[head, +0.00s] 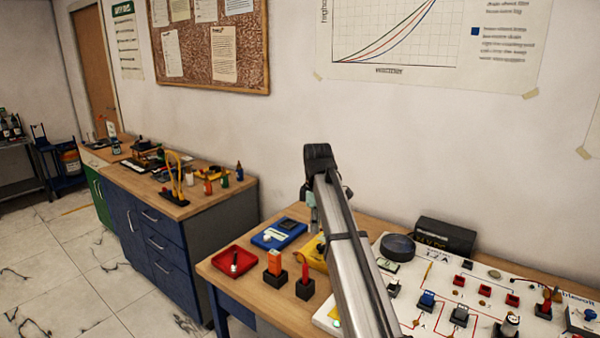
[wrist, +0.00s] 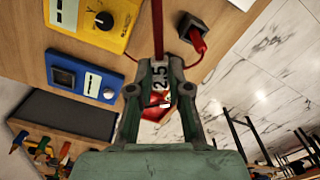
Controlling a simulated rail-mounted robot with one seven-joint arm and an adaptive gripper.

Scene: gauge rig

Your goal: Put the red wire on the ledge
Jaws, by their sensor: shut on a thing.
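In the wrist view my gripper (wrist: 158,92) points down over the table, its fingers closed on the red wire (wrist: 158,28). The wire runs from the top edge down between the fingers. In the head view my gripper (head: 313,212) is small and partly hidden behind my arm, above the back of the table, and the wire cannot be made out. No part in view can be picked out as the ledge.
On the table stand a red tray (head: 235,260), an orange block in a holder (head: 274,262), a red plug in a holder (head: 305,284), a blue meter (head: 279,235) and a yellow meter (head: 312,253). A white circuit panel (head: 470,275) and black box (head: 445,236) are right.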

